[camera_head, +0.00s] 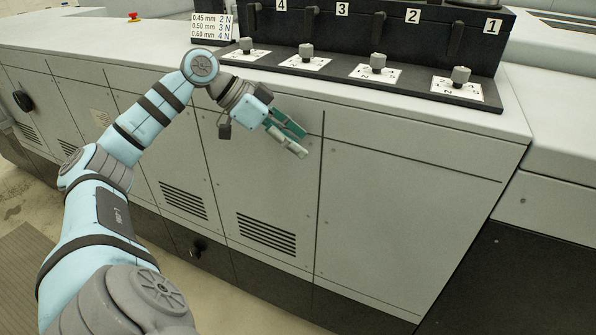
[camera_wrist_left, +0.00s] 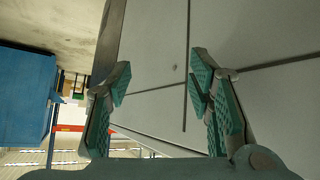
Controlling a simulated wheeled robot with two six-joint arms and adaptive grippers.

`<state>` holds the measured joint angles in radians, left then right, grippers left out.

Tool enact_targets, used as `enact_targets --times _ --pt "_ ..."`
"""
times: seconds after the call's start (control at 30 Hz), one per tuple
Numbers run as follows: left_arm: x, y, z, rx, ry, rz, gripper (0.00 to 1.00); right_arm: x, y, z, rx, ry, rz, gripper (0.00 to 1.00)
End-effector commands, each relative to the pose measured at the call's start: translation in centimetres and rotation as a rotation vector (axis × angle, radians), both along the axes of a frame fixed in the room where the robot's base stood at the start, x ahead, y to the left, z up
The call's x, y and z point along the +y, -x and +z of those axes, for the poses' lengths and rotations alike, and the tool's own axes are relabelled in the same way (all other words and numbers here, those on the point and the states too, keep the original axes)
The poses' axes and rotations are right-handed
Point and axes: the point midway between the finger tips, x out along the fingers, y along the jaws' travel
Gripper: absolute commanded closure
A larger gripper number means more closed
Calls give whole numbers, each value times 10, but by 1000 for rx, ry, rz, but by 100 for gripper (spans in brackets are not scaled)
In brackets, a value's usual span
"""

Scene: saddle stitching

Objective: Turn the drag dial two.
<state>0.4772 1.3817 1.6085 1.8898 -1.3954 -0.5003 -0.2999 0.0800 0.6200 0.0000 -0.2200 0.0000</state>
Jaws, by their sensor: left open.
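Drag dial two (camera_head: 378,62) is a grey knob on a white scale card, on the black ledge below the plate marked 2 (camera_head: 413,16). My left gripper (camera_head: 301,143) is in front of the machine's pale front panel, below the ledge and to the left of dial two, well apart from it. Its teal-padded fingers are spread and empty. In the left wrist view the open fingers (camera_wrist_left: 160,80) show against pale panels, with no dial between them. My right gripper is in neither view.
Similar dials stand beside it: dial one (camera_head: 460,76) to the right, dial three (camera_head: 306,52) and dial four (camera_head: 246,45) to the left. A card (camera_head: 211,25) lists thicknesses with N values. A red button (camera_head: 134,17) sits far left. The pale top before the ledge is clear.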

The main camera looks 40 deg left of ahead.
Motion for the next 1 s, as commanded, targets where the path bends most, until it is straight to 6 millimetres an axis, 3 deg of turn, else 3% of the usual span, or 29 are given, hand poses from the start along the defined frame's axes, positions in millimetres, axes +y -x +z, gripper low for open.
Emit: enact_targets --times 0.2,0.33,0.83,0.93,1.0 --pt "-16 1 -61 89 -51 -17 53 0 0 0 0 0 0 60" --pt "-22 4 -86 121 -76 -22 53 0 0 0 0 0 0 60" --pt "-29 7 -109 152 -96 -26 53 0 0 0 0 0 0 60" --pt "-47 16 -154 204 -129 -40 53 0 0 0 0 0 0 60" --pt "-67 31 -200 251 -168 -43 53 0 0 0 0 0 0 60"
